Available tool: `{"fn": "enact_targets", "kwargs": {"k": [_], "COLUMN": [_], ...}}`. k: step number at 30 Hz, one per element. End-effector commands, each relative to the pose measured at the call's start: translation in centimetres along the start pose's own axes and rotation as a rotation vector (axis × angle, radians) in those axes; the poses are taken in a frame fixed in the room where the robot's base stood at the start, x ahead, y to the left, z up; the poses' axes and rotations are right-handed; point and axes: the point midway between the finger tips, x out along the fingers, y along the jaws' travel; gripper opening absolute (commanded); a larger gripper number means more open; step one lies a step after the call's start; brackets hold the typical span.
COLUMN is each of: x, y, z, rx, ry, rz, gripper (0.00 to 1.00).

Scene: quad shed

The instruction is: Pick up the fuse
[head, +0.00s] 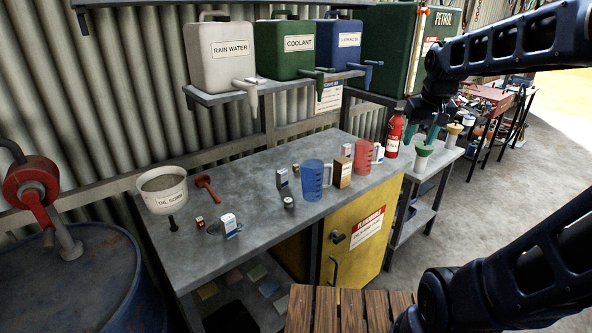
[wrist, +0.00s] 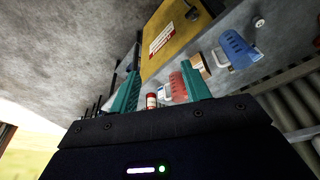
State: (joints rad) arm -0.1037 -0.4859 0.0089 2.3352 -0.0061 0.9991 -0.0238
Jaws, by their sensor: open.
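Several small items lie on the grey workbench (head: 257,190) in the head view. They include a small red block (head: 199,222), a short dark upright piece (head: 171,223), a small grey cylinder (head: 289,202) and small boxes such as a dark one (head: 282,177) and a white one (head: 229,225). They are too small for me to tell which is the fuse. My gripper (head: 424,133) is open and empty, right of the bench near the red bottle. Its two teal fingers also show in the wrist view (wrist: 162,84), with nothing between them held.
A blue jug (head: 312,180), a red jug (head: 363,157) and a brown-white box (head: 342,173) stand at the bench's right end, beside the red bottle (head: 395,134). An oil sorb tub (head: 163,190) stands left. The shelf with containers (head: 222,55) overhangs the back. A yellow cabinet (head: 355,235) is below.

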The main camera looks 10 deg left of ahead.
Motion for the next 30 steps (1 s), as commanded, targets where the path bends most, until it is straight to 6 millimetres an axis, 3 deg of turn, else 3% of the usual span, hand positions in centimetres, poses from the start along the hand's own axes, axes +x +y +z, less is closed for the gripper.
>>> {"fn": "enact_targets", "kwargs": {"k": [3, 14, 22, 30], "x": [0.7, 4.0, 7.9, 13.2], "y": [-1.2, -5.7, -10.3, -15.8], "z": [-3.2, -12.1, -18.0, -22.8], "rx": [-0.042, -0.16, -0.25, -0.34], "ry": [-0.034, -0.125, -0.192, -0.258], "rz": [-0.009, -0.029, -0.04, -0.049], "gripper": [0.47, 0.47, 0.47, 0.47]}}
